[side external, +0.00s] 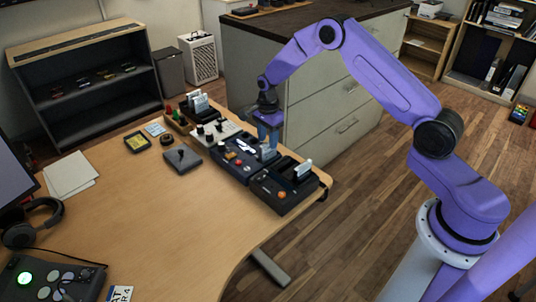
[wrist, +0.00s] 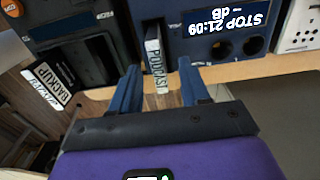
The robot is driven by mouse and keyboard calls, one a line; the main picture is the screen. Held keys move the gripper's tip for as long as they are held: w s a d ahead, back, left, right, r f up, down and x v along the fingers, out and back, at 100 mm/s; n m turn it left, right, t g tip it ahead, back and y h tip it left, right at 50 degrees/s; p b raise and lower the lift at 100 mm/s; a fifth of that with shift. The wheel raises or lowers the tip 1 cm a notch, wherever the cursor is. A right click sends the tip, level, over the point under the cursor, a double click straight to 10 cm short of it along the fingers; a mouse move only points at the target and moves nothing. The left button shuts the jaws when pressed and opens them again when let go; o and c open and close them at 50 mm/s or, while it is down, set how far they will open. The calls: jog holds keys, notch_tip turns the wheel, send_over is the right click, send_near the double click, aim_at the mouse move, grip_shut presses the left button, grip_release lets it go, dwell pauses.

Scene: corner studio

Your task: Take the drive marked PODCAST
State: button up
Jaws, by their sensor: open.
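The drive marked PODCAST (wrist: 155,62) shows its white, lettered edge in the wrist view. It stands in a slot of a dark blue device (wrist: 222,42) with a display and round sockets. My gripper (wrist: 161,72) is open, with one blue finger on each side of the drive's edge and a visible gap to each. Whether the fingertips reach past the drive's edge in depth is unclear. In the side external view my gripper (side external: 268,128) is low over the row of devices at the desk edge.
A drive marked BACKUP (wrist: 48,80) sticks out of the black device (wrist: 78,62) left of PODCAST. Several more devices line the wooden desk's (side external: 170,225) edge. A drawer cabinet (side external: 330,95) stands behind them. The middle of the desk is mostly clear.

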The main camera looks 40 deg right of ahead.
aim_at(268, 149)
jog(key=shift+s+f, duration=0.1)
jog(key=shift+f, duration=2.55)
grip_shut()
